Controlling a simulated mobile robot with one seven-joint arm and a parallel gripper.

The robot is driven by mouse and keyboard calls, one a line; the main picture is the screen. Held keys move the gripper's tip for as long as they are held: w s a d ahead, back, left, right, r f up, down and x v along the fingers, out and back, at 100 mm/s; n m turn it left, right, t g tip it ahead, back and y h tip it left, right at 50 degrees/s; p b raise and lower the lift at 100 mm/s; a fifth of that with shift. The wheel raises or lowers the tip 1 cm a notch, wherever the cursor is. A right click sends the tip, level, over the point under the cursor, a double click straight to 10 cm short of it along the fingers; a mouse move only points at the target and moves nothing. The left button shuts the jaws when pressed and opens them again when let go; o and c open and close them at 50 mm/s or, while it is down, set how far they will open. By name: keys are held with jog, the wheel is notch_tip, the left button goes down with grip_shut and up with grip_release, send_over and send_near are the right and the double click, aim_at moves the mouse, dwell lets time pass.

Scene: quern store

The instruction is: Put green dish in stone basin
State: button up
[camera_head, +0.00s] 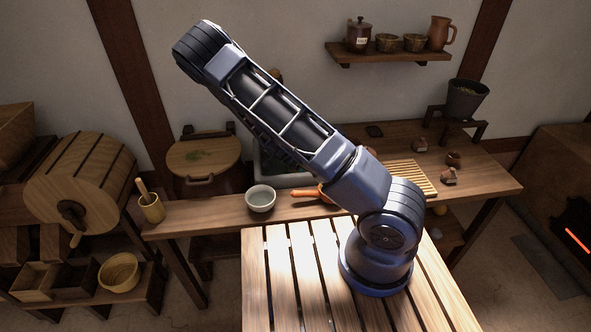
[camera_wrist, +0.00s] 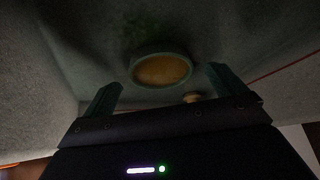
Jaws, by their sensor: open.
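The grey stone basin (camera_head: 280,178) is set into the back bench, partly hidden behind my arm in the head view. A pale grey-green bowl (camera_head: 260,198), the only greenish dish in the head view, stands upright on the bench in front of the basin, to its left. My gripper (camera_wrist: 167,88) is open in the wrist view, with nothing between its fingers. Beyond them is a dark grey, stone-like surface with a round, green-rimmed, tan-centred thing (camera_wrist: 162,69); I cannot tell what it is. The head view does not show my gripper.
An orange-handled tool (camera_head: 305,194) lies right of the bowl, partly behind my arm. A slatted wooden rack (camera_head: 412,177) is further right. A wooden cup with a pestle (camera_head: 152,208) stands at the bench's left end. A lidded tub (camera_head: 204,158) stands left of the basin.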

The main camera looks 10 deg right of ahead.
jog(key=v, duration=0.8)
jog(key=s+d+r+n+y, duration=0.2)
jog(key=s+d+r, duration=0.2)
jog(key=r, duration=0.6)
jog(key=s+d+r+n+g+y, duration=0.1)
jog(key=s+d+r+n+y, duration=0.2)
jog(key=r, duration=0.7)
jog(key=s+d+r+n+y, duration=0.1)
jog(key=s+d+r, duration=0.4)
jog(key=r, duration=0.5)
jog(key=s+d+r+n+t, duration=0.1)
jog(key=s+d+r+n, duration=0.2)
jog(key=s+r, duration=0.3)
jog(key=s+d+r+n+t, duration=0.1)
jog(key=s+r, duration=0.5)
jog(key=s, duration=0.6)
jog(key=shift+s+d+r+n+t+h, duration=0.3)
jog(key=shift+d+r+n+h, duration=0.1)
jog(key=shift+d+n, duration=0.5)
jog(key=shift+o, duration=0.6)
